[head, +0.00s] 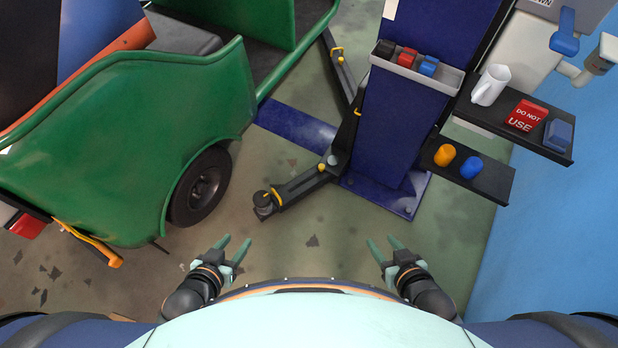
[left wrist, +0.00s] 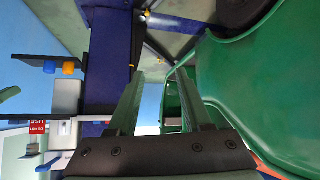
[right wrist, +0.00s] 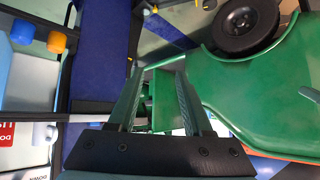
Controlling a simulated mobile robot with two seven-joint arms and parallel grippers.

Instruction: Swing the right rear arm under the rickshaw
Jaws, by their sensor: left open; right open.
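The green rickshaw (head: 130,150) stands at the left in the head view, with a black rear wheel (head: 200,186). The black rear lift arm (head: 300,186) reaches from the foot of the blue lift post (head: 400,120) toward lower left. Its end pad (head: 264,203) lies outside the rickshaw, to the right of the wheel and apart from it. A second black arm (head: 338,62) points up toward the rickshaw's side. My left gripper (head: 237,248) is open and empty, below the wheel. My right gripper (head: 382,245) is open and empty, below the post's base.
A tray (head: 415,76) with coloured parts is fixed on the post. The floor (head: 310,240) between my grippers and the arm is clear.

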